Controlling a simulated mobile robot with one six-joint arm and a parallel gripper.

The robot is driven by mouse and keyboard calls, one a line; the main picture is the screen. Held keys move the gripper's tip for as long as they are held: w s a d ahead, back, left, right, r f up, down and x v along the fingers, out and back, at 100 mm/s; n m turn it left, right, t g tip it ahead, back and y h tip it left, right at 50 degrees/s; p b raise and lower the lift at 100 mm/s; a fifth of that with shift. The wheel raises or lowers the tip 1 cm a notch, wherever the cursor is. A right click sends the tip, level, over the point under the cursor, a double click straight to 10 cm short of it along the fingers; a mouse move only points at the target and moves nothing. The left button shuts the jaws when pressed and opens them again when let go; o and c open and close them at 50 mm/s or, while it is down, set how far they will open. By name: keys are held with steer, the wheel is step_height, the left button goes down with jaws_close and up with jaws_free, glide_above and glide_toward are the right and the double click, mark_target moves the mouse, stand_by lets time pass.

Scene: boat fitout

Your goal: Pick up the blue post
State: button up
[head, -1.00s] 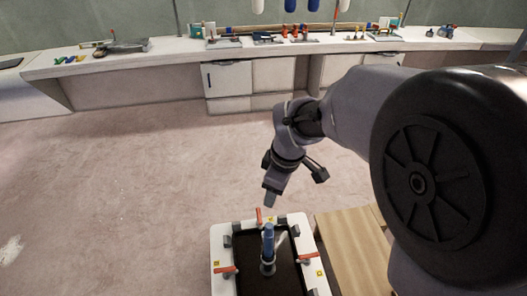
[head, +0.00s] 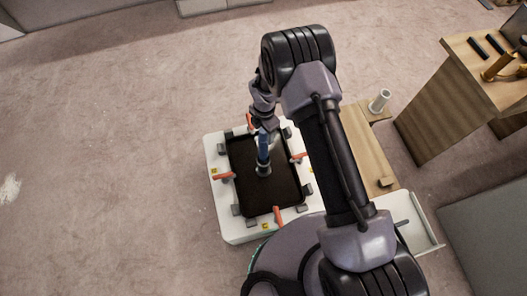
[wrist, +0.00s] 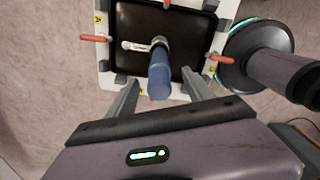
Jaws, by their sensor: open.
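The blue post (head: 263,150) stands upright on the black panel of a white-framed tray (head: 237,235). A grey collar is at its foot. In the wrist view the blue post (wrist: 159,80) rises toward the camera, its top end facing my gripper. My gripper (wrist: 160,97) is open, with one finger on each side of the post's top in that picture. Nothing is held. In the head view my gripper (head: 264,125) is over the far side of the tray, close to the post's top; the arm partly hides its fingers, and I cannot tell whether they touch the post.
Red-orange clamps (head: 277,216) and grey blocks line the tray's frame. A small light lever (wrist: 135,46) lies by the post's foot. A wooden bench (head: 372,150) with a pale cylinder (head: 380,101) stands right of the tray. The carpet at left is clear.

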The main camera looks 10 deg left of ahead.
steer(key=f, duration=0.1)
steer(key=f+b, duration=0.1)
steer(key=f, duration=0.1)
steer(key=f+b, duration=0.1)
steer(key=f, duration=0.1)
steer(key=shift+s+a, duration=0.1)
steer(key=shift+a, duration=0.15)
steer(key=shift+r, duration=0.1)
steer(key=shift+c, duration=0.9)
jaws_close()
